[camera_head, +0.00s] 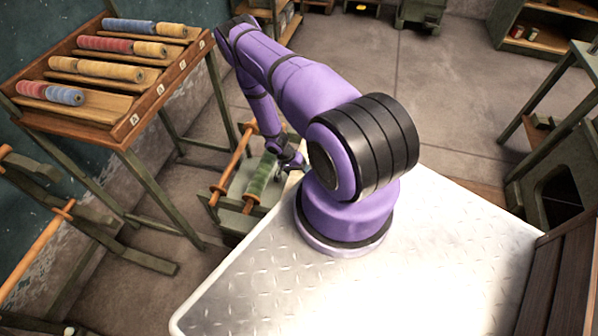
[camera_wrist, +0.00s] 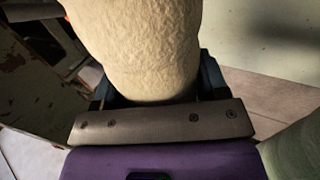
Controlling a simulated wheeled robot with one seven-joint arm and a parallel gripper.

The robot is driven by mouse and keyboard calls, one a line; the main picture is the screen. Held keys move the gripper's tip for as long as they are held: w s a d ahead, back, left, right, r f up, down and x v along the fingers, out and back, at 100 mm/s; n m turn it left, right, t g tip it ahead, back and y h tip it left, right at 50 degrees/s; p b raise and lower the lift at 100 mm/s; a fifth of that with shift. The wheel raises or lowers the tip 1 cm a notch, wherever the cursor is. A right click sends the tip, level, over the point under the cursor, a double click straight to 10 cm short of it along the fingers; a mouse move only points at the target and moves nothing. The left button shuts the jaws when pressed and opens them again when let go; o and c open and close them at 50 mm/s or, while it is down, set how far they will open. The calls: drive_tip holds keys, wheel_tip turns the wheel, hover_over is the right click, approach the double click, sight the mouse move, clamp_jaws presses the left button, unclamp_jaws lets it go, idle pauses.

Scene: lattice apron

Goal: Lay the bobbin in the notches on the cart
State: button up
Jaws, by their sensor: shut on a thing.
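My gripper (camera_head: 291,161) is low beside the cart (camera_head: 217,213), partly hidden by my arm in the head view. In the wrist view, my gripper (camera_wrist: 157,80) has its dark fingers on both sides of a thick cream bobbin (camera_wrist: 135,40) and is shut on it. I cannot make out the held bobbin in the head view. The cart is a low green frame carrying a wooden rod (camera_head: 233,165) and a green bobbin (camera_head: 262,176). Its notches are too small to tell apart.
A slanted wooden rack (camera_head: 110,125) with red, yellow and blue bobbins stands at the upper left. Green stands with an orange rod (camera_head: 38,240) are at lower left. A green shelf (camera_head: 540,38) is at upper right. The floor (camera_head: 430,95) behind my arm is clear.

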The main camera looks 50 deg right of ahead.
drive_tip(key=shift+f, duration=0.1)
drive_tip(key=o, duration=1.3)
drive_tip(key=v, duration=1)
drive_tip(key=shift+r, duration=0.4)
drive_tip(key=shift+w+a, duration=0.1)
drive_tip(key=shift+w, duration=0.05)
